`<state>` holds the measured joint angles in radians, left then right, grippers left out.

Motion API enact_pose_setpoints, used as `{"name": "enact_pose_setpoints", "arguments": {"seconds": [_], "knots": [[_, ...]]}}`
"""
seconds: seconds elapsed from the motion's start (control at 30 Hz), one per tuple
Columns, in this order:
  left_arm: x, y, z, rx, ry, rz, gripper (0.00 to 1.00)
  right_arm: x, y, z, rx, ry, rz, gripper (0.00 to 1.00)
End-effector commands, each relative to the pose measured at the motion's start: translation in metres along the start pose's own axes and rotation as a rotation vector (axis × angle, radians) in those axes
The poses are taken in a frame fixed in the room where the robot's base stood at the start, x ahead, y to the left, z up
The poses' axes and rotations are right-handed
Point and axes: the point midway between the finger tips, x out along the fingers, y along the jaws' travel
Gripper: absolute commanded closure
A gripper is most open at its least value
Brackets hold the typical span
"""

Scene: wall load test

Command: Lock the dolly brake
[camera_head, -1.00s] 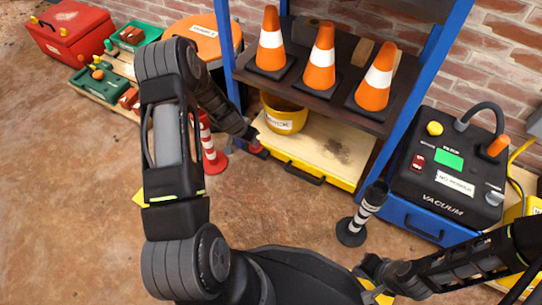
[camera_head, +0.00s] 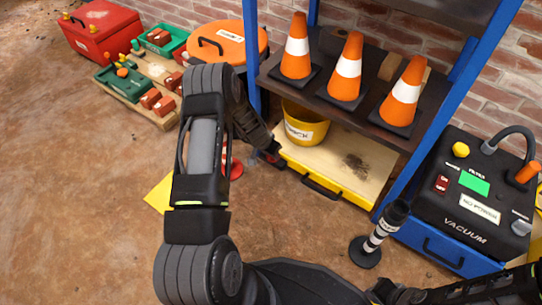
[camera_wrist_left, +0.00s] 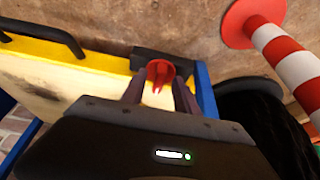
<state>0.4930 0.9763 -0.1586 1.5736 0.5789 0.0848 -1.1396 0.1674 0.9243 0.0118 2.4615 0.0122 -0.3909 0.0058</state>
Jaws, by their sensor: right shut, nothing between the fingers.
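The low dolly (camera_head: 322,160) has a pale wooden deck with a yellow edge and stands under the shelf. Its yellow edge and deck also show in the left wrist view (camera_wrist_left: 68,52). A red brake lever (camera_wrist_left: 160,72) sits on a dark mount at the dolly's corner. My left gripper (camera_wrist_left: 158,88) is at that corner, with its two fingers apart on either side of the red lever; contact cannot be told. In the head view my left gripper (camera_head: 272,155) is small and dark beside the dolly's left end. My right gripper (camera_head: 385,292) is shut and empty at the bottom edge.
A yellow bucket (camera_head: 303,128) stands on the dolly. Orange cones (camera_head: 345,68) stand on the shelf above. A red-white post (camera_wrist_left: 285,55) is close to my left gripper. A black-white post (camera_head: 375,240) and a vacuum (camera_head: 470,195) stand at the right.

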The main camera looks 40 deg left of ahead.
Motion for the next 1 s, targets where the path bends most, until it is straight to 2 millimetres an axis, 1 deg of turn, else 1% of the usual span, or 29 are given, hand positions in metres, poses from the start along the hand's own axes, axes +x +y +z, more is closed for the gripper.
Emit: {"name": "enact_pose_setpoints", "arguments": {"seconds": [0.03,0.1,0.4,0.83,1.0], "knots": [[0.0069,0.0003,0.0011,0.000,-0.001,0.000,0.64,0.0035,0.0013,-0.0003,0.000,0.001,-0.001,1.00],[0.0099,-0.0002,0.0003,0.000,0.000,-0.001,0.64,0.0042,0.0015,-0.0004,0.000,0.001,-0.001,1.00],[0.0104,-0.0003,-0.0001,-0.001,0.000,-0.001,0.64,0.0035,0.0012,-0.0004,0.000,0.000,-0.001,1.00],[0.0103,-0.0002,0.0000,-0.001,0.000,0.000,1.00,0.0036,0.0013,-0.0001,0.000,-0.001,-0.001,1.00],[0.0103,-0.0002,0.0000,-0.001,0.000,0.000,1.00,0.0036,0.0013,-0.0001,0.000,-0.001,-0.001,1.00]]}}
